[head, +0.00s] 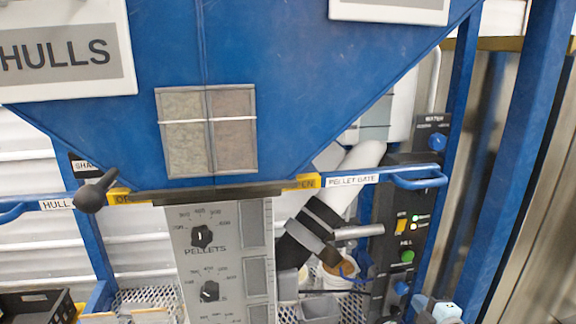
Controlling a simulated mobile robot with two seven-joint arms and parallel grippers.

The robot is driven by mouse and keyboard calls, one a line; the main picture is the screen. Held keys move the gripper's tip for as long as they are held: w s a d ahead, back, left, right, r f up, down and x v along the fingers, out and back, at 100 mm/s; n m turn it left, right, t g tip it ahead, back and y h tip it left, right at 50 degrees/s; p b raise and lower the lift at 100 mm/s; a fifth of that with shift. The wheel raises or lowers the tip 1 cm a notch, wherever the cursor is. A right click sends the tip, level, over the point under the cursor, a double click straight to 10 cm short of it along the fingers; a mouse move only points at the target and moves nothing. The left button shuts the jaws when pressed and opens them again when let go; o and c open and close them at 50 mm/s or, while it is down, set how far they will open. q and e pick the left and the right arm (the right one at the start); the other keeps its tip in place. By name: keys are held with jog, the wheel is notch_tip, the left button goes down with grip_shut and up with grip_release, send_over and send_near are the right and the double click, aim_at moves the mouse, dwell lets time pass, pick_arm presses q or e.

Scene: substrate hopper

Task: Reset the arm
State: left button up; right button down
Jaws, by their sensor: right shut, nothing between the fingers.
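What looks like my right gripper (438,310) shows only in part at the bottom edge, right of centre, as small pale grey and light blue pieces. Its fingers look close together with nothing between them. The rest of it is cut off by the frame. It is below the dark control panel (388,256) and appears apart from it. My left gripper is not in view.
A blue hopper (290,90) fills the upper middle. A blue rail handle (420,180) sticks out by the pellet gate label. A dark lever (95,192) stands at left. A grey dial panel (228,265) is below. A bucket (335,278) holds brown material.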

jog(key=s+a+f+m+g+p, duration=0.1)
jog(key=s+a+f+m, duration=0.3)
jog(key=s, duration=0.6)
jog(key=s+a+f+m+g+p, duration=0.1)
jog(key=s+a+f+m, duration=0.4)
jog(key=s, duration=0.5)
jog(key=s+a+f+m+g+p, duration=0.1)
jog(key=s+a+f+m, duration=0.3)
jog(key=s, duration=0.6)
jog(key=a+m+g, duration=0.1)
jog(key=a, duration=0.1)
jog(key=shift+a+f+g, duration=0.2)
jog(key=shift+a+g, duration=0.2)
jog(key=shift+s, duration=0.1)
